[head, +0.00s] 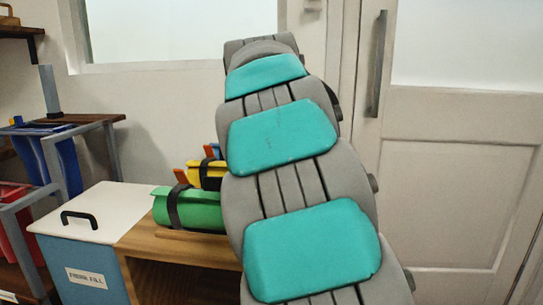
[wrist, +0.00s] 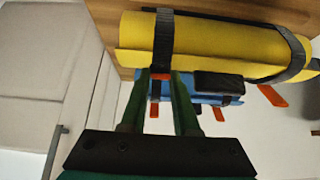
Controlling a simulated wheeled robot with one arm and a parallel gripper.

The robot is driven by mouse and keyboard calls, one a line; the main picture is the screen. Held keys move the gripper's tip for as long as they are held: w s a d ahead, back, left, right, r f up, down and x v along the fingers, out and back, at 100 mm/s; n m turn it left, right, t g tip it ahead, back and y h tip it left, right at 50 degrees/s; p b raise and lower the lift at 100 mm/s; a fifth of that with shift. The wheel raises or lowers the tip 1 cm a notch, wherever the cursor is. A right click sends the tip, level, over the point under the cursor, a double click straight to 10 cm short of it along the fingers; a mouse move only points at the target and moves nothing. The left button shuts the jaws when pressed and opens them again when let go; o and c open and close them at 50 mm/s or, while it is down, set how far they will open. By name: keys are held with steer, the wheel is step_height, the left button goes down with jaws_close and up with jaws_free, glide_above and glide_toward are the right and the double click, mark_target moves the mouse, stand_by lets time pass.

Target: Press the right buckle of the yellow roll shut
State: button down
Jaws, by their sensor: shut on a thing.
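The yellow roll (wrist: 225,42) lies across the top of the wrist view with two dark straps around it. The strap at left in that view (wrist: 163,42) ends in a small orange buckle tab (wrist: 161,76). My gripper (wrist: 161,78) has its green fingers shut on this tab, just at the roll's edge.
A green roll (head: 190,209) lies in front of the yellow one on a wooden counter (head: 180,245). A blue roll (wrist: 200,98) with orange tabs lies beyond in the wrist view. A white-lidded blue bin (head: 85,260) stands at left, a white door (head: 455,180) at right.

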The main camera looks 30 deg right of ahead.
steer(key=c, duration=0.6)
jaws_free()
steer(key=shift+c, duration=0.2)
steer(key=v, duration=0.7)
steer(key=shift+s+r, duration=0.2)
steer(key=shift+r, duration=0.1)
steer(key=shift+a, duration=0.1)
